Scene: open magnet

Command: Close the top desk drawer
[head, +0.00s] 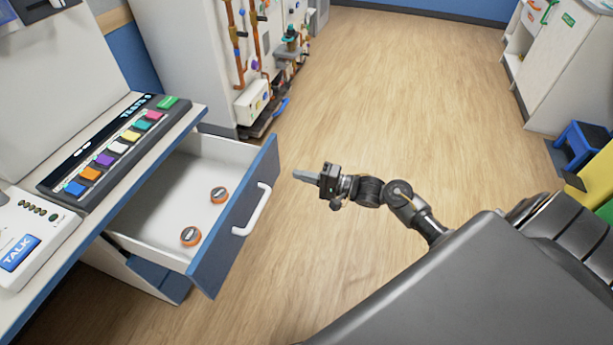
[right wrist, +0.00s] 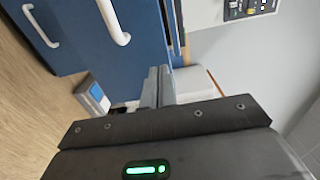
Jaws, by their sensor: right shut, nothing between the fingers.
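The top desk drawer (head: 235,215) is pulled far out from the desk. It has a blue front with a white handle (head: 252,209) and a white inside holding two small orange-and-grey round items (head: 218,195). My right gripper (head: 296,174) is shut and empty, to the right of the drawer front and apart from it, with its fingers pointing left. In the right wrist view the shut fingers (right wrist: 158,88) show in the middle, with blue fronts and white handles (right wrist: 114,22) beyond at the upper left. My left gripper is not in view.
The desk top carries a panel of coloured buttons (head: 110,150) and a TALK device (head: 25,245). A cabinet with pipes (head: 255,60) stands behind the drawer. A blue stool (head: 580,140) is at the far right. The wooden floor between is clear.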

